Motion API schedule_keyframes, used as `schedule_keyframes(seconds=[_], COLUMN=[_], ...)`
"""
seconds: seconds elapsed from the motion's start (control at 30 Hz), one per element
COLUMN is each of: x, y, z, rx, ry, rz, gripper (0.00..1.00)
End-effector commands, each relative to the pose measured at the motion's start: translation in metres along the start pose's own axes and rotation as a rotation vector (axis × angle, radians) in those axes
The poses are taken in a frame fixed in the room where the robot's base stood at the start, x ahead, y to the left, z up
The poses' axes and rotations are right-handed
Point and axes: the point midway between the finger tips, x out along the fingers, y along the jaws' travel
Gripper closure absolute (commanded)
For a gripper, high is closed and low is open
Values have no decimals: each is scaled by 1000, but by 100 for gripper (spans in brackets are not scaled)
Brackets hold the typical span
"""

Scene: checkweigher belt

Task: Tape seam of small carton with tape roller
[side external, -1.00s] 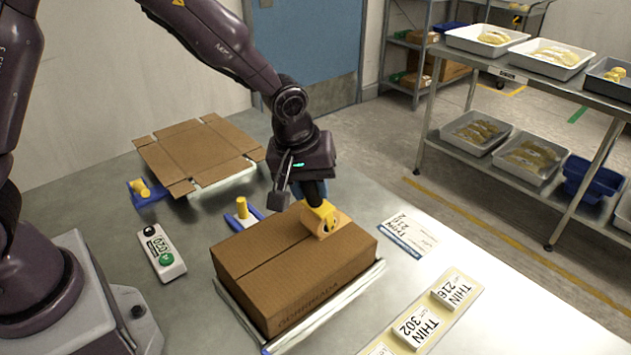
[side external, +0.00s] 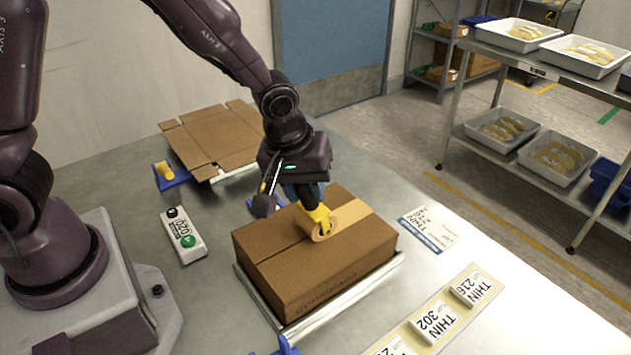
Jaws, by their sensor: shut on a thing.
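The small carton (side external: 290,266) sits closed on a pale platform (side external: 337,311), its top seam running lengthwise. My gripper (side external: 307,196) is above the carton, shut on the yellow tape roller (side external: 321,221). The roller rests on or just above the carton top near the middle of the seam. A strip of tan tape (side external: 349,212) lies on the top from the roller toward the far right edge. The seam to the left of the roller shows bare. The handle is mostly hidden in the gripper.
A printed card (side external: 429,230) and label strip (side external: 440,316) lie right. Racks with trays (side external: 561,158) stand beyond the table.

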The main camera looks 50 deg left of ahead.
Motion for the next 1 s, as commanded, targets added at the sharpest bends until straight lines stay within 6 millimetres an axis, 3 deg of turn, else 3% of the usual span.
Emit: schedule_keyframes(seconds=[1.0], x=[-10], y=[-31], z=[33], rx=[2], ry=[0], rz=[1], gripper=[98])
